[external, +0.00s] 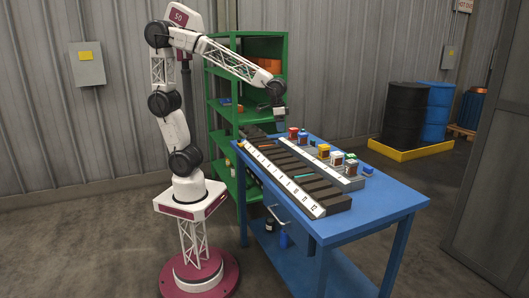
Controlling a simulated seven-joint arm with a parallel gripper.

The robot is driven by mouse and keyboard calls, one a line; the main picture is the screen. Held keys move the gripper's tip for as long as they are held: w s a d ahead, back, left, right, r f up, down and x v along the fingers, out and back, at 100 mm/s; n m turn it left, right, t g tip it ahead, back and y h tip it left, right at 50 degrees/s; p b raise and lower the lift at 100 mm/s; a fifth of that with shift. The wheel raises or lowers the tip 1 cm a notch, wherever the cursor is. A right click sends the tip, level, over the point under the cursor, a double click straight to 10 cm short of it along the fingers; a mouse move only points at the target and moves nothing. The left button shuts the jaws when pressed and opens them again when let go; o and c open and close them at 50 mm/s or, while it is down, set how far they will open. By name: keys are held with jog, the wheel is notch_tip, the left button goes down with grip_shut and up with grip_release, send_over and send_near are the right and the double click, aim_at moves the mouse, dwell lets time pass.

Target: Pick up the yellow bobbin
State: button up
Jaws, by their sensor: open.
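A small yellow-topped piece (324,149), which looks like the yellow bobbin, is among a row of small coloured pieces along the back of the blue table (385,205). It is too small to make out its shape. My gripper (280,121) is above the far left end of the table, up and to the left of the yellow piece and apart from it. My gripper is open, and no held object shows. Its fingertips are small and hard to make out.
A long dark rack with a numbered white strip (284,180) covers much of the tabletop. Red (293,132), white (337,158) and other coloured pieces stand close to the yellow one. A green shelf (222,110) stands behind the table. The table's right end is clear.

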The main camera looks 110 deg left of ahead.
aim_at(324, 146)
jog(key=w+a+f+n, duration=0.1)
jog(key=w+a+f, duration=0.2)
jog(key=w+a, duration=0.2)
jog(key=w+a+f+n+g, duration=0.1)
jog(key=w+a+f+n, duration=0.1)
jog(key=w+a, duration=0.3)
jog(key=w+a+f+n, duration=0.1)
jog(key=w+a+f, duration=0.3)
jog(key=w, duration=0.6)
jog(key=shift+a+f+n, duration=0.3)
jog(key=shift+a, duration=0.55)
jog(key=shift+f, duration=1.3)
jog(key=shift+a+f, duration=0.1)
jog(key=shift+f, duration=2.5)
jog(key=shift+c, duration=0.2)
